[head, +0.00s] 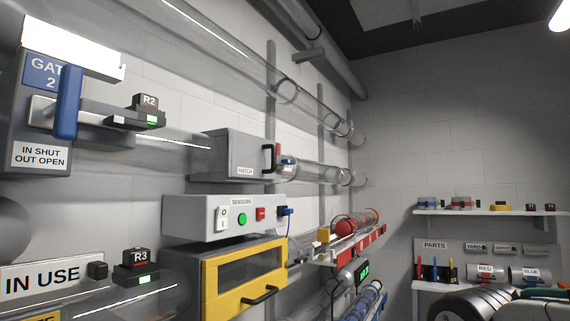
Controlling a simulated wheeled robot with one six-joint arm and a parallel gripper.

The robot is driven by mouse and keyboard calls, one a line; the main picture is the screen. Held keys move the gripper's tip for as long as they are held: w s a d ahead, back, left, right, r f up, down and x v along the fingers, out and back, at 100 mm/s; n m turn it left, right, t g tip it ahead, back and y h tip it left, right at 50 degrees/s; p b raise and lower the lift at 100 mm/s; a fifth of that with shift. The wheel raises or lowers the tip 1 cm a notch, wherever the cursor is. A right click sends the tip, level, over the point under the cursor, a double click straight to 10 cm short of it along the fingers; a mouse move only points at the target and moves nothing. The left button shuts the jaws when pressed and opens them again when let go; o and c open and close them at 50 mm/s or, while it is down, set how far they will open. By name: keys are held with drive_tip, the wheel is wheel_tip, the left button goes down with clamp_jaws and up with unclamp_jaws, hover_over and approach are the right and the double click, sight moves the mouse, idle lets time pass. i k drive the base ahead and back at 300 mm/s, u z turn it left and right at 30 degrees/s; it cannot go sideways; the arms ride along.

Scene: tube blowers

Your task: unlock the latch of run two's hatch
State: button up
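A grey box labelled HATCH (232,157) sits on the clear tube at mid-height on the wall, in line with the R2 block (149,110). A black upright handle (268,158) is on its right end. Beside the handle is a small red, white and blue fitting (286,162); it is too small to tell whether this is the latch or how it is set. The hatch looks closed. My gripper cannot be made out; only dark arm-like parts show at the lower right edge.
GATE 2's blue handle (68,102) stands at the left. Below the hatch are a SENSORS box (225,218) and a yellow-framed cabinet (244,278). A red rack (350,246) juts out to the right. Shelves with parts (470,212) are at the far right.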

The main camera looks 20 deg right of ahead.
sight(280, 162)
drive_tip(key=u, duration=0.05)
drive_tip(key=k, duration=0.5)
drive_tip(key=z, duration=0.8)
drive_tip(key=i, duration=1.3)
drive_tip(key=u, duration=0.5)
